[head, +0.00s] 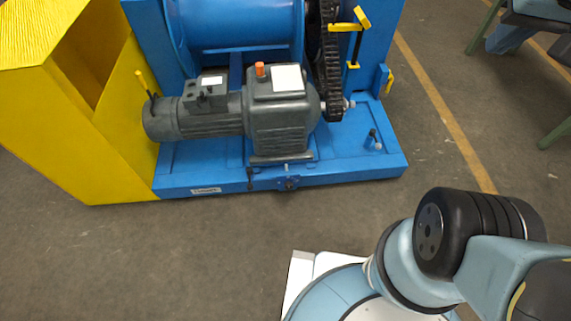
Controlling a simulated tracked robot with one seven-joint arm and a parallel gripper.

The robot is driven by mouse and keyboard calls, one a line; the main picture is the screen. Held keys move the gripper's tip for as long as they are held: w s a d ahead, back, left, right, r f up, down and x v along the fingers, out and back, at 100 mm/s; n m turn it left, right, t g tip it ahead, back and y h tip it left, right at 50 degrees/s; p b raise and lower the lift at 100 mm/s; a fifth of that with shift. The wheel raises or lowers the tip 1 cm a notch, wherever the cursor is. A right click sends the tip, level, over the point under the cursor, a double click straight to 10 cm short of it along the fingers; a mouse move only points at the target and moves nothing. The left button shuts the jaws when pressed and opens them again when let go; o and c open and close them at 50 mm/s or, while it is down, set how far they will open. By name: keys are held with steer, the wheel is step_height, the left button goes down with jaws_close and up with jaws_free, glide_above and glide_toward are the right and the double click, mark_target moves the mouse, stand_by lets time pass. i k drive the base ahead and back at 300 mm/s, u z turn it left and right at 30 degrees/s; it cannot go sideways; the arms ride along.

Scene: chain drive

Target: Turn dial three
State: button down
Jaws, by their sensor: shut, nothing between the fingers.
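No numbered dial can be made out in the head view. The chain drive stands at the top: a grey motor and gearbox (278,113) on a blue base (350,163), with a dark chain (333,75) on its right side. A small orange cap (260,69) sits on top of the gearbox. A small round fitting (288,185) shows at the base's front edge, and a small black lever (374,135) stands on the right of the base. These parts are too small to tell more. My gripper is outside the view; only links of my arm show at lower right.
A large yellow guard (85,120) stands at the left of the base. Yellow handles (348,27) show by the chain. Bare concrete floor (150,260) lies in front, with a yellow line (440,105) at right. Greenish furniture legs (553,134) stand at the right edge.

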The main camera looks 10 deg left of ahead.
mark_target(288, 186)
steer(key=z, duration=0.85)
steer(key=i, duration=0.85)
steer(key=u, duration=2.5)
steer(key=i, duration=0.45)
steer(key=z, duration=0.25)
steer(key=k, duration=0.55)
steer(key=u, duration=0.1)
